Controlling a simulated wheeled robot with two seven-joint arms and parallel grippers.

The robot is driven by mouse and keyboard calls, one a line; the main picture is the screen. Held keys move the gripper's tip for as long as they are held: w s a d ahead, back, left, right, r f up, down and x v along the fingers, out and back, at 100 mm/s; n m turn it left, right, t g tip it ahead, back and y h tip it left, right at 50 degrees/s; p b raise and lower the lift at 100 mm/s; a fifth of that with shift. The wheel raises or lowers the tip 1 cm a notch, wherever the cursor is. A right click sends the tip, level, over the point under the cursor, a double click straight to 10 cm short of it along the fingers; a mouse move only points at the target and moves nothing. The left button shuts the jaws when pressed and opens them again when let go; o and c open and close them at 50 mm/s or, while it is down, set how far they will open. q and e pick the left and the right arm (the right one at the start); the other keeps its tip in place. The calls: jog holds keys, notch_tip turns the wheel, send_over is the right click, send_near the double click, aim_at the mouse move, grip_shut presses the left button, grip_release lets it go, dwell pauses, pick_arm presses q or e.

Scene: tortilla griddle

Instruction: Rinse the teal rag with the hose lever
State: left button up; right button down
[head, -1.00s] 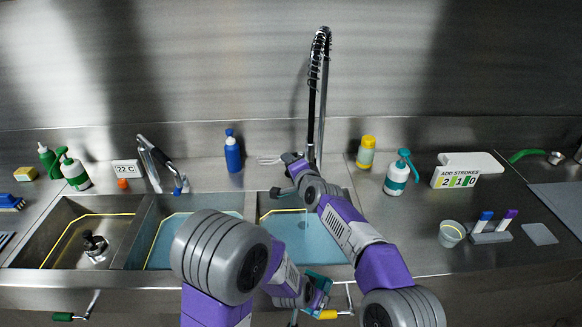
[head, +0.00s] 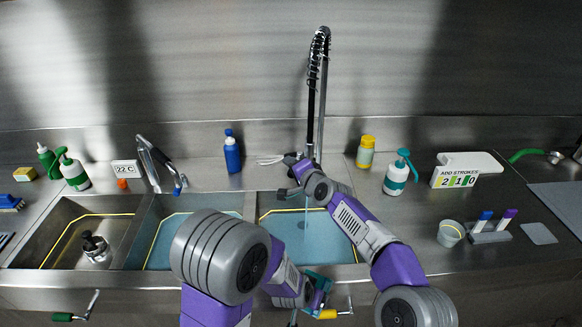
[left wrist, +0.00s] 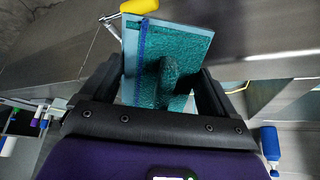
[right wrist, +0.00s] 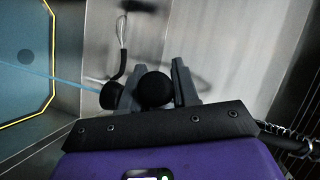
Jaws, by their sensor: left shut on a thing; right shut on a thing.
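The teal rag (left wrist: 185,50) is in my left gripper (left wrist: 160,85), with a bunched fold between the fingers; it also shows in the head view (head: 320,281) at the sink's front edge, apart from the water stream. My left gripper is shut on it. My right gripper (head: 290,175) is at the base of the tall spring hose (head: 318,90). In the right wrist view it is shut around a black ball knob (right wrist: 153,90), apparently the hose lever. A thin blue water stream (head: 307,222) falls into the right basin (head: 335,238).
The middle basin (head: 170,235) and the left basin (head: 62,235) lie to the left. A blue bottle (head: 232,155), a yellow bottle (head: 366,152) and a teal-topped sprayer (head: 397,175) stand behind. A yellow-handled lever (left wrist: 139,6) is close to the rag.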

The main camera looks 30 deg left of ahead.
jog(key=shift+w+d+n+g+y, duration=0.1)
jog(key=shift+d+n+g+y, duration=0.25)
jog(key=shift+n+g, duration=0.3)
jog(key=shift+w+d+n+g+y, duration=0.1)
jog(key=shift+d+n+g+y, duration=0.15)
jog(key=shift+n+g, duration=0.4)
jog(key=shift+d+n+g+y, duration=0.25)
jog(key=shift+n+g+y, duration=0.2)
jog(key=shift+g, duration=0.35)
jog(key=c, duration=0.9)
grip_release()
jog(key=shift+d, duration=0.15)
jog(key=v, duration=1.1)
jog(key=shift+s+d+r, duration=0.1)
jog(key=shift+d+r, duration=0.05)
jog(key=shift+d, duration=0.15)
